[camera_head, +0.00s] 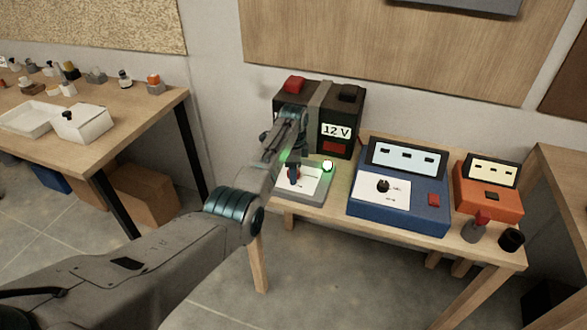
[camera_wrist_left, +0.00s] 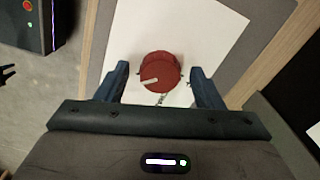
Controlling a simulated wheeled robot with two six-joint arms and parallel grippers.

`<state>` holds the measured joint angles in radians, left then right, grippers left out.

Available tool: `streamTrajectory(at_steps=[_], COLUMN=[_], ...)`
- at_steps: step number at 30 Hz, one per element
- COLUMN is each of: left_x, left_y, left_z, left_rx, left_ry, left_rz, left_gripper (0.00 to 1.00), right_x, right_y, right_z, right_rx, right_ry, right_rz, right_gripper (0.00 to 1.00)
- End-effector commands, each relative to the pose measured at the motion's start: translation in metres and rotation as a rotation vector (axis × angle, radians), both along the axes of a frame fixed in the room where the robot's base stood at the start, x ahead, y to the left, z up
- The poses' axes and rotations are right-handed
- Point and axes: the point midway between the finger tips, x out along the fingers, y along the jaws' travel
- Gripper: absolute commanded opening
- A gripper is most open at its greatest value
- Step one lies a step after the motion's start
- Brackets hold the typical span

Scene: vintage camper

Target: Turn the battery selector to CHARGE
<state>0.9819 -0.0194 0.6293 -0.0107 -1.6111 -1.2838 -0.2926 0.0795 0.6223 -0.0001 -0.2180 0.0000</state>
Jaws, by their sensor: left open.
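The battery selector (camera_head: 312,182) is a grey box with a white panel, in front of the 12 V battery on the wooden table. In the left wrist view its round red knob (camera_wrist_left: 160,66) carries a pale pointer line, slanting across its lower left part. The printed labels around the knob cannot be read. My left gripper (camera_head: 294,177) is over the selector. In the left wrist view, its two fingers (camera_wrist_left: 159,74) are open on either side of the knob, with a gap on each side. In the head view my arm hides most of the knob.
The black 12 V battery (camera_head: 346,112) stands close behind the selector. A blue device (camera_head: 400,215) and an orange device (camera_head: 488,200) stand to the right. A side table (camera_head: 140,110) at the left holds trays and small items.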

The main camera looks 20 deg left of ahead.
Motion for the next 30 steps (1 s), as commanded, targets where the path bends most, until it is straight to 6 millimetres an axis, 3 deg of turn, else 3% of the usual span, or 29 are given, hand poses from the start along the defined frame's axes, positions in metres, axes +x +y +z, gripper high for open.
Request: streamTrajectory(at_steps=[5,12,22,30], left_x=[0.0,0.0,0.0,0.0], left_y=[0.0,0.0,0.0,0.0], left_z=[0.0,0.0,0.001,0.003], left_rx=[0.0,0.0,0.0,0.0], left_ry=[0.0,0.0,0.001,0.001], left_rz=[0.0,0.0,0.035,0.192], left_gripper=[0.61,0.18,0.17,0.17], right_x=[-0.005,-0.011,-0.01,-0.01], right_y=[0.0,0.0,0.0,0.0], right_z=[0.0,-0.001,0.003,0.014], right_rx=[0.0,0.0,0.0,0.0], right_ry=[0.006,0.014,0.014,0.013], right_rz=[0.0,0.0,0.0,0.0], right_gripper=[0.36,0.36,0.36,0.36])
